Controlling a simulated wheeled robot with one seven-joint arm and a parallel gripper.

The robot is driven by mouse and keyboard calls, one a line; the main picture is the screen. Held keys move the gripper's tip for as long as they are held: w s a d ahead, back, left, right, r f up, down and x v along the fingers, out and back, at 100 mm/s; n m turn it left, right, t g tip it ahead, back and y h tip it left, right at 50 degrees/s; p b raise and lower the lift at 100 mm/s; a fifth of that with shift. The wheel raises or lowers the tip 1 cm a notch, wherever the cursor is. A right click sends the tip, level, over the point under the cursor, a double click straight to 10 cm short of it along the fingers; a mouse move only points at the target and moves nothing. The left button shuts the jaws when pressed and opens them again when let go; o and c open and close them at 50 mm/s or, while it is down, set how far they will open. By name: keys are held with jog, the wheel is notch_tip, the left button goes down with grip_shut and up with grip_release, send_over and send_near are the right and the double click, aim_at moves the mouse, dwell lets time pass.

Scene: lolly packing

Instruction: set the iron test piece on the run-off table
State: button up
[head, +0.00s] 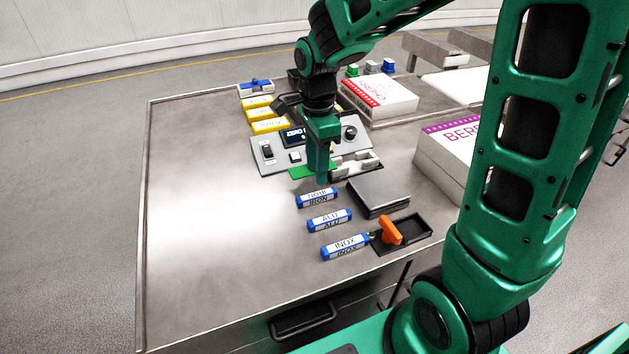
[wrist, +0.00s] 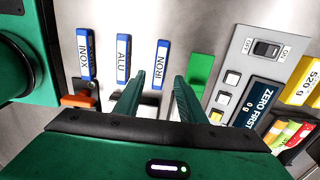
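The iron test piece (head: 317,198), a blue bar with a white label reading IRON, lies on the steel table (head: 210,220), farthest back of three similar bars. In the wrist view the iron test piece (wrist: 160,65) shows just beyond and between the fingertips. My gripper (head: 321,180) is above the table, close behind the bar; its fingers point down. In the wrist view my gripper (wrist: 159,80) has its fingers apart with nothing held. I cannot tell surely which surface is the run-off table; a pale surface (head: 448,86) stands beyond the back right.
The ALU bar (head: 329,220) and INOX bar (head: 344,246) lie nearer the front. An orange-handled thing (head: 390,231), a grey plate (head: 379,196) and a control panel (head: 268,154) are close by. Cartons (head: 380,97) stand behind. The table's left side is clear.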

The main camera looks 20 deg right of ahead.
jog(key=s+d+r+n, duration=0.55)
jog(key=s+d, duration=0.45)
jog(key=d, duration=0.2)
jog(key=s+d+n, duration=0.2)
jog(key=s+n, duration=0.1)
jog(key=s, duration=0.4)
jog(key=s+d+f+n, duration=0.1)
jog(key=s+d+n, duration=0.2)
jog(key=s, duration=0.4)
jog(key=shift+d+f, duration=0.1)
jog(key=shift+w+f, duration=0.25)
jog(key=shift+w, duration=0.3)
